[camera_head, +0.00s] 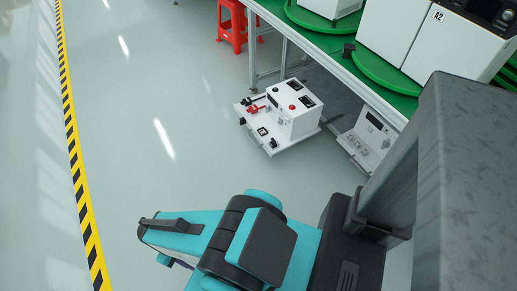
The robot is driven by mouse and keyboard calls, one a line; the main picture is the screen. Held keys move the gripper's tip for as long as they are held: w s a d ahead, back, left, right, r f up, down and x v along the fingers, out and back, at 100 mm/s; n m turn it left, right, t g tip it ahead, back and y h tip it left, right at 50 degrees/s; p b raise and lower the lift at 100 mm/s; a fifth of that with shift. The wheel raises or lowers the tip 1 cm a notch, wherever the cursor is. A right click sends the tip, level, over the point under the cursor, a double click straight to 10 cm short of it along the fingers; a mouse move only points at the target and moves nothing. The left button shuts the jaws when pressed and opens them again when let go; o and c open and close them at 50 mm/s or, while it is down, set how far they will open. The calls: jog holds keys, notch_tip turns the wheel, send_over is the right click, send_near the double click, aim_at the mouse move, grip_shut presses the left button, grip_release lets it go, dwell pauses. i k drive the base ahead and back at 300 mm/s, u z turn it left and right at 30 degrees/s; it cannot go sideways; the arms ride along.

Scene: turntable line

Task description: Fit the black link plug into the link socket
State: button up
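A white device (297,118) with a red button and dark panels on top stands on a low white platform (290,148) near the floor. I cannot tell which, if any, is the link plug or the link socket. My teal and dark grey arm fills the bottom of the view, well apart from the platform. My gripper cannot be made out.
A green-topped table (325,42) with green turntables (384,72) and white machines (398,28) stands at upper right. A white panel unit (370,137) is below it. A red stool (232,24) is behind. The grey floor left of the platform is clear, up to a yellow-black strip (76,160).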

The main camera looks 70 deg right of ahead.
aim_at(290, 99)
jog(key=u, duration=0.4)
jog(key=k, duration=0.9)
jog(key=z, duration=0.7)
jog(key=i, duration=1.05)
jog(key=u, duration=0.15)
